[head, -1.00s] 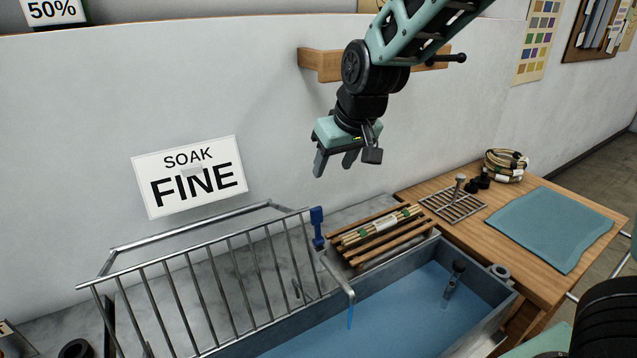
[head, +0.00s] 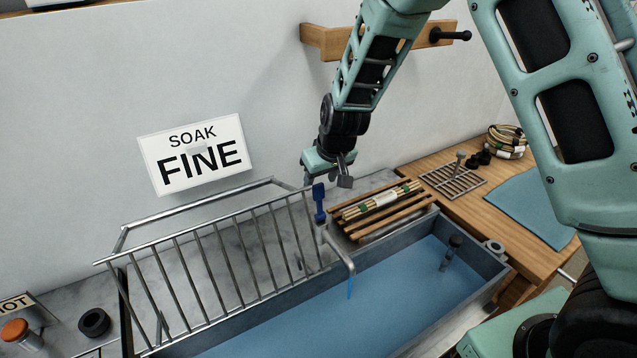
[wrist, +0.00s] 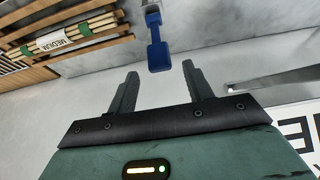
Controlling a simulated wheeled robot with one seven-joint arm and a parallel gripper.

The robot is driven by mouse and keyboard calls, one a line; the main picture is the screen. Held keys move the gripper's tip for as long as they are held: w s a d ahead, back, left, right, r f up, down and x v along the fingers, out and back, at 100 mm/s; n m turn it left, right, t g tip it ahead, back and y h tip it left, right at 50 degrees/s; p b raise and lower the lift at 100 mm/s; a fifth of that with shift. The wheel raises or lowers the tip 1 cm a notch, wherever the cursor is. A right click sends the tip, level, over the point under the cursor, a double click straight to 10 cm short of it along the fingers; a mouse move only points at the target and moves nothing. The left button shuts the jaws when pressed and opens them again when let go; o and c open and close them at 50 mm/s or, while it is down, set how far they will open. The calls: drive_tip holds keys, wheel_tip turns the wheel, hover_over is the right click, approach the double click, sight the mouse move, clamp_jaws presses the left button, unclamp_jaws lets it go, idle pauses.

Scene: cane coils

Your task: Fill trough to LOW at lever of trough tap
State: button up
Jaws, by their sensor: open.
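The trough tap has a blue lever (head: 319,203) standing up at the trough's back edge, beside the end of the metal rack. Its grey spout (head: 343,262) reaches over the trough (head: 420,320), and a blue stream runs from it into the blue water. My gripper (head: 309,180) is just behind and above the lever in the head view, partly hidden by my own wrist. In the wrist view the lever (wrist: 157,50) lies ahead of and between the two open fingertips (wrist: 160,72), apart from them. The level marks of the trough cannot be made out.
A metal barred rack (head: 215,265) stands left of the tap. A slatted wooden stand (head: 385,212) with a bundle of canes is right of it. A "SOAK FINE" sign (head: 195,155) hangs on the wall. A dark upright fitting (head: 451,250) stands in the water.

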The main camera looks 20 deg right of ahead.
sight(318, 185)
drive_tip(key=shift+p+x, duration=0.3)
drive_tip(key=shift+x, duration=1.5)
clamp_jaws()
